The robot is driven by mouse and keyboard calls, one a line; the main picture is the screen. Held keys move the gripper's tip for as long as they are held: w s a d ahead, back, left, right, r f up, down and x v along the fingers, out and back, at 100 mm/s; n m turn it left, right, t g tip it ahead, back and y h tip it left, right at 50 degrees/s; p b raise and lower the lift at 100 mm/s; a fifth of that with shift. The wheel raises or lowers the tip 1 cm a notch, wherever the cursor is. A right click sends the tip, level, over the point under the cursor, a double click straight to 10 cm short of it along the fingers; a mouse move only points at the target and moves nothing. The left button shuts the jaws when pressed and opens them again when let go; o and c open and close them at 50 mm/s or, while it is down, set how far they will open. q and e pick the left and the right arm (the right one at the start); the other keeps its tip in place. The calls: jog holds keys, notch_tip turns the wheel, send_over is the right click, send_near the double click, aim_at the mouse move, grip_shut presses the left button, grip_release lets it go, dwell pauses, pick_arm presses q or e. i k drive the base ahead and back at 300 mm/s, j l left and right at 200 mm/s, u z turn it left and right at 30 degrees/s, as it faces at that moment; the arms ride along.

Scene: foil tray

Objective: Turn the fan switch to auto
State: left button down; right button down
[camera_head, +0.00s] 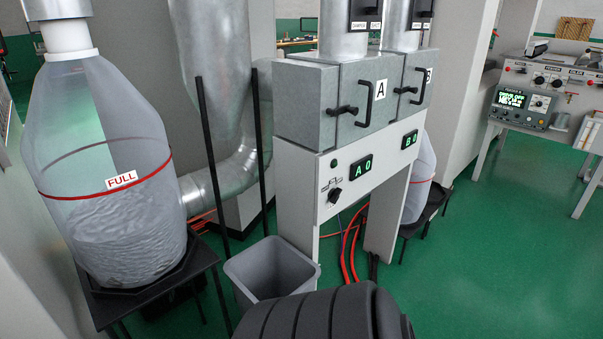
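A small black rotary knob (334,196) sits low on the left of the white panel (325,165) of the machine in the middle. Fine markings and a small dark green round part (333,163) are above it. The lettering is too small to read, so I cannot tell whether this knob is the fan switch or which position it points to. The knob stands clear, with nothing touching it. Neither of my grippers is in view.
Two green displays (361,168) read A0 and B0. Grey boxes A (345,100) and B have black handles. A grey bin (272,268) stands below; a bag marked FULL (115,180) stands left. A dark ribbed form (325,315) fills the bottom middle. Green floor is open at right.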

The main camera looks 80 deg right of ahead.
aim_at(334, 194)
jog(key=z, duration=3.15)
